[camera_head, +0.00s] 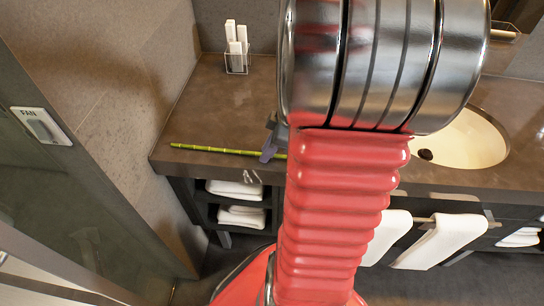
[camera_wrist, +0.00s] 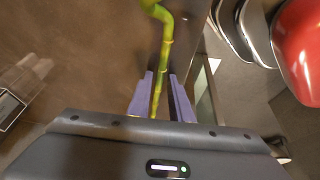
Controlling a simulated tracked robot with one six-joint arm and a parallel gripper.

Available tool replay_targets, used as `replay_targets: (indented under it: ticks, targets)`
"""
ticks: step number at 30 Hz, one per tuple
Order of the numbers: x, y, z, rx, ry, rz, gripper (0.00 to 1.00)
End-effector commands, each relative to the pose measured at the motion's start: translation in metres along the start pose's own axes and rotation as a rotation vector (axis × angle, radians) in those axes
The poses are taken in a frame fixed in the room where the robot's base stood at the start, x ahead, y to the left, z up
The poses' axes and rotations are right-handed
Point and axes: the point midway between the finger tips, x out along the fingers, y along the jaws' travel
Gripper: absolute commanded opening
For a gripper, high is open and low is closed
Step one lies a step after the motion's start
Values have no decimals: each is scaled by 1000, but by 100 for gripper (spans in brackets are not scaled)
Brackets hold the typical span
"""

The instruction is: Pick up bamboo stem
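The bamboo stem (camera_head: 215,149) is thin and green. In the head view it lies along the front of the brown counter, running from the left toward my arm, which hides what lies beyond. In the wrist view the stem (camera_wrist: 165,55) runs down between my purple fingers and has a bent end at the top. My gripper (camera_wrist: 161,76) is open, with one finger on each side of the stem and gaps showing beside it. In the head view, my gripper (camera_head: 270,148) is at the stem's right visible part, partly hidden by my arm.
The brown counter (camera_head: 205,105) holds a rack of white items (camera_head: 237,48) at the back and a sink (camera_head: 468,142) at the right. White towels (camera_head: 235,189) sit on shelves below; others (camera_head: 440,240) hang on a rail. A wall bounds the left side.

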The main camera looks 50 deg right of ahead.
Motion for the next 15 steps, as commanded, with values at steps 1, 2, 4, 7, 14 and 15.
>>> replay_targets:
  ticks: [1,2,4,7,14,15]
  targets:
    - [0,0,0,0,0,0,19]
    - [0,0,0,0,0,0,19]
    - [0,0,0,0,0,0,15]
    - [0,0,0,0,0,0,8]
    - [0,0,0,0,0,0,0]
    - [0,0,0,0,0,0,0]
